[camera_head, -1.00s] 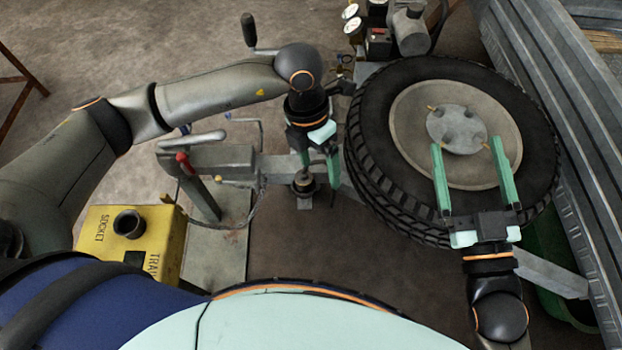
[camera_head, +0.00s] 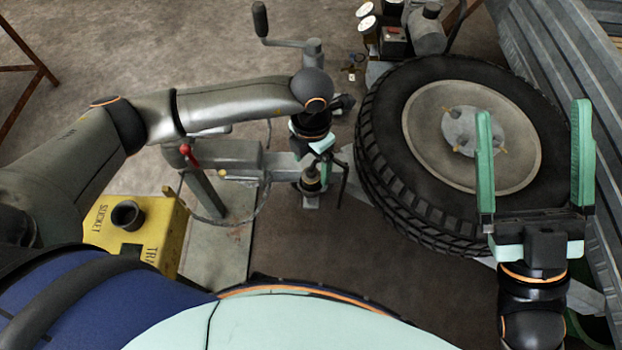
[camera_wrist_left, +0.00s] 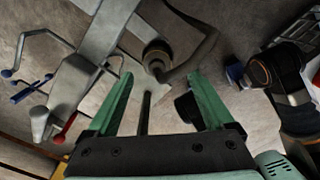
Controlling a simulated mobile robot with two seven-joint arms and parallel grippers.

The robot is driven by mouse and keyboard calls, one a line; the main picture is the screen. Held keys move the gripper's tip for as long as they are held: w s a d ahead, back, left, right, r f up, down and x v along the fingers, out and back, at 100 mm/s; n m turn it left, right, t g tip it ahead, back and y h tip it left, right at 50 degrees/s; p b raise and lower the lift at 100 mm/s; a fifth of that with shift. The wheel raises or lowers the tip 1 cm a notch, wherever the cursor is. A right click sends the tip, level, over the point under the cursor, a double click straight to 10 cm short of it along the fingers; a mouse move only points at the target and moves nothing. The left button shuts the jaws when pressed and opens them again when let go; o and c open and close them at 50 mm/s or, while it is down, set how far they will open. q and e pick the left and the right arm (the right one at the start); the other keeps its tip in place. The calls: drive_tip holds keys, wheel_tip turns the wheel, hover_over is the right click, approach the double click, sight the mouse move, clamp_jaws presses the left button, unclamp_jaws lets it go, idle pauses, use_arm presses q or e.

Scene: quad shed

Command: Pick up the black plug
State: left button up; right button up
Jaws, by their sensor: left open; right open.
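A dark round piece with a brass-coloured ring (camera_head: 311,180) stands upright on a low metal base beside the wheel; it looks like the black plug. It shows in the left wrist view (camera_wrist_left: 157,60), just beyond and between the fingertips. My left gripper (camera_head: 328,165) is close above and beside it, seen at a steep angle in the head view. In the left wrist view its green fingers (camera_wrist_left: 160,77) are apart, with nothing held. Any contact cannot be told. My right gripper (camera_head: 533,112) is open and empty, raised over the wheel's right side.
A large tyred wheel (camera_head: 398,180) lies right of the left gripper. A grey machine arm with a red knob (camera_head: 185,150) stands left. A yellow socket tray (camera_head: 160,250) is at lower left. Gauges (camera_head: 365,20) stand behind, and ribbed metal panels (camera_head: 545,60) line the right.

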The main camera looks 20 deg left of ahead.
sight(311, 170)
use_arm(q)
drive_tip(key=f, duration=0.1)
drive_tip(key=f+b, duration=0.1)
drive_tip(key=f, duration=0.2)
drive_tip(key=shift+w+a+f, duration=0.1)
drive_tip(key=shift+w+f, duration=0.1)
drive_tip(key=shift+w, duration=0.05)
drive_tip(key=shift+c, duration=0.2)
drive_tip(key=shift+r, duration=0.1)
clamp_jaws()
